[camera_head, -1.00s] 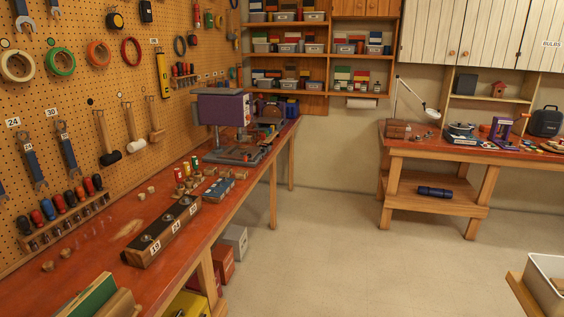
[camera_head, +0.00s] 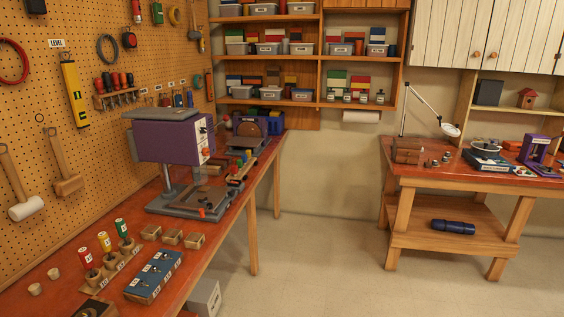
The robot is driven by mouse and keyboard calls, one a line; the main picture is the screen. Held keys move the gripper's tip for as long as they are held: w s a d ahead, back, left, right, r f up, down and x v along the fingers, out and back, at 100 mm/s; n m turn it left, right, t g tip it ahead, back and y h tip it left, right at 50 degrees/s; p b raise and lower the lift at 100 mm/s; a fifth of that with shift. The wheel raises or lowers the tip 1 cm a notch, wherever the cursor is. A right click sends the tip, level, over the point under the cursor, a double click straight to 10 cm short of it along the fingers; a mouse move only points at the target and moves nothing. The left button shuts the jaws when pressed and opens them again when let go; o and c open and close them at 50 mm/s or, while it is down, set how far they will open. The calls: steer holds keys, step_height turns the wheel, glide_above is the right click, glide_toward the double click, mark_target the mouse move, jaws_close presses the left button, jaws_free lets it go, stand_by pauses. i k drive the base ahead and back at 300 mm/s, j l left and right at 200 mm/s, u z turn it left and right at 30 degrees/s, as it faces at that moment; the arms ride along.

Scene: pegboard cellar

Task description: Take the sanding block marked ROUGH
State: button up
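I can read no ROUGH mark anywhere in view. Three small wooden blocks (camera_head: 173,237) sit in a short row on the red workbench (camera_head: 226,228) at left. I cannot tell whether they are sanding blocks, and any marks on them are too small to read. My gripper is not in view.
A purple drill press (camera_head: 165,142) stands behind the blocks. A second bench (camera_head: 470,167) stands at right. The floor (camera_head: 335,260) between the benches is clear.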

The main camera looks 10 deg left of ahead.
mark_target(164, 102)
steer(key=i+j+u, duration=0.1)
steer(key=i+u, duration=0.2)
steer(key=i, duration=0.15)
steer(key=i+u, duration=0.35)
steer(key=i, duration=0.15)
steer(key=i+l+u, duration=0.3)
steer(key=i, duration=0.15)
steer(key=i+l+u, duration=0.15)
steer(key=i+u, duration=0.2)
steer(key=k+j+u, duration=0.1)
steer(key=k+u, duration=0.3)
steer(key=k, duration=0.15)
steer(key=i+l+u, duration=0.2)
steer(key=u, duration=0.15)
steer(key=i+l+u, duration=0.1)
steer(key=l+u, duration=0.25)
steer(key=i+l+u, duration=0.1)
steer(key=l+u, duration=0.3)
steer(key=i+l, duration=0.1)
steer(key=l, duration=0.35)
steer(key=i+l, duration=0.1)
steer(key=l, duration=0.3)
steer(key=i+l, duration=0.1)
steer(key=l, duration=0.35)
steer(key=i+l, duration=0.15)
steer(key=l, duration=0.25)
steer(key=i+l, duration=0.1)
steer(key=l, duration=0.35)
steer(key=i+l, duration=0.1)
steer(key=l, duration=0.35)
